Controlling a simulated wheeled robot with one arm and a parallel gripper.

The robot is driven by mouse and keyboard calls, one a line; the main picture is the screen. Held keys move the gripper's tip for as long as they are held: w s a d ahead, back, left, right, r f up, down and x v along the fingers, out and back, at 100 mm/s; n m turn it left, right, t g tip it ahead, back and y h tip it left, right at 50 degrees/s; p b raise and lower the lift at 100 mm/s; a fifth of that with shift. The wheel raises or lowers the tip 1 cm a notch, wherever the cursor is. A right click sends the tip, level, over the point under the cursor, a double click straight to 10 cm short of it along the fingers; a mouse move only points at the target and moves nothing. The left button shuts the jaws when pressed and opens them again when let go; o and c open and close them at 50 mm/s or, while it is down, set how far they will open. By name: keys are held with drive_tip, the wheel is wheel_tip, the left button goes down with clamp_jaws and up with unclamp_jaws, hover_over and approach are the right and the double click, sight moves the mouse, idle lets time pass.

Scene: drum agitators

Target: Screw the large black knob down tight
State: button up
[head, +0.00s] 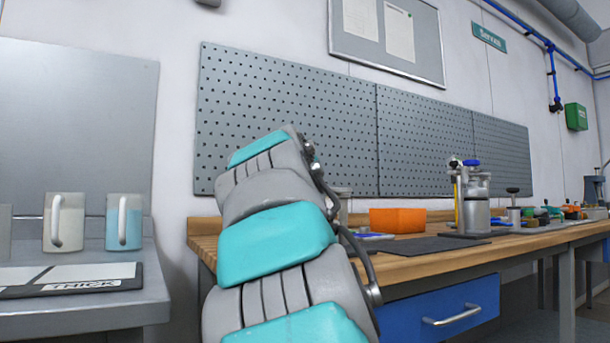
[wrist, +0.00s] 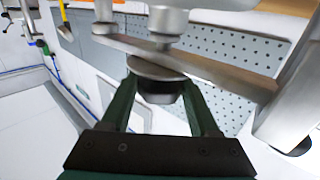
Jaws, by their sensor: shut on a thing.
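My gripper (wrist: 160,86) shows in the wrist view, its two dark green fingers shut on either side of a dark round knob (wrist: 158,98). The knob sits against a round metal disc (wrist: 152,70) beside a flat metal bar (wrist: 190,62). Only part of the knob shows between the fingers, and I cannot tell how tight its thread is. In the head view my own arm hides the gripper and the knob.
A wooden-topped bench (head: 410,247) runs to the right, with an orange bin (head: 397,220), a dark mat (head: 425,245) and a metal apparatus (head: 475,213). A grey side table (head: 100,308) with mugs stands at the left. A perforated panel (head: 290,100) hangs behind.

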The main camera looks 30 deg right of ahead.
drive_tip(key=shift+r, duration=0.15)
drive_tip(key=o, duration=1.4)
drive_tip(key=shift+s, duration=0.1)
drive_tip(key=shift+v, duration=3.85)
